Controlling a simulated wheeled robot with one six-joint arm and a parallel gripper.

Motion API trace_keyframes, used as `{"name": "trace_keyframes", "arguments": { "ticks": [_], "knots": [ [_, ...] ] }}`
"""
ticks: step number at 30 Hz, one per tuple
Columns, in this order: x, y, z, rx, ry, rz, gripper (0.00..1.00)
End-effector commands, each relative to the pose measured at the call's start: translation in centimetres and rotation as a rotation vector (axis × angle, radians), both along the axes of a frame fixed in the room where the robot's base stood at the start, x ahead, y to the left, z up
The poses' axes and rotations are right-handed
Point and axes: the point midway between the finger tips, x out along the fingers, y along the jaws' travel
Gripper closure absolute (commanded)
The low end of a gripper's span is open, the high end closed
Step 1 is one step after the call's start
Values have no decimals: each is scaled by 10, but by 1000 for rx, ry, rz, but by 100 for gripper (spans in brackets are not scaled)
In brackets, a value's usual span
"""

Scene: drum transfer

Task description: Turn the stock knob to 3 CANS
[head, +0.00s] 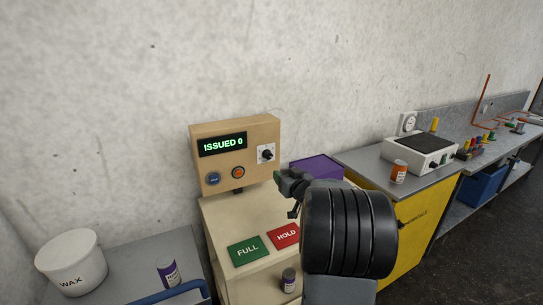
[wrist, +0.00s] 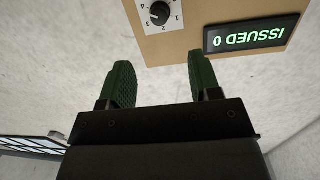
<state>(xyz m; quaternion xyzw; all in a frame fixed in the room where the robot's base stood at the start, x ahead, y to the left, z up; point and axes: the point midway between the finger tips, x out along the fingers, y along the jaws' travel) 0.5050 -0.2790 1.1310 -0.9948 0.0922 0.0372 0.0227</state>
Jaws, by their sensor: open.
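The stock knob (head: 267,154) is a black dial on a pale plate at the right of the tan control box (head: 200,130). In the wrist view the knob (wrist: 159,13) shows upside down at the top edge, with numbers around it; its exact setting is hard to read. The display (head: 222,144) reads ISSUED 0. My gripper (wrist: 155,80) is open and empty, its green fingers apart and short of the knob. In the head view my gripper (head: 290,188) is below and right of the knob, partly hidden by my dark wrist.
A blue button (head: 214,179) and an orange button (head: 238,172) sit below the display. Green FULL (head: 245,251) and red HOLD (head: 285,236) pads lie on the cabinet top. A purple box (head: 316,166) stands close behind my gripper. A small can (head: 289,280) stands lower down.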

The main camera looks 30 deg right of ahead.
Motion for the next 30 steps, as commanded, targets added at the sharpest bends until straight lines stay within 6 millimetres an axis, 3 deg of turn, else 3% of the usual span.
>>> {"name": "trace_keyframes", "arguments": {
  "ticks": [8, 21, 30],
  "knots": [
    [4, -18, 1, 27, -80, 78, 43],
    [83, -26, 2, 27, -82, 81, 43],
    [121, -30, 2, 26, -83, 80, 43]
  ]
}}
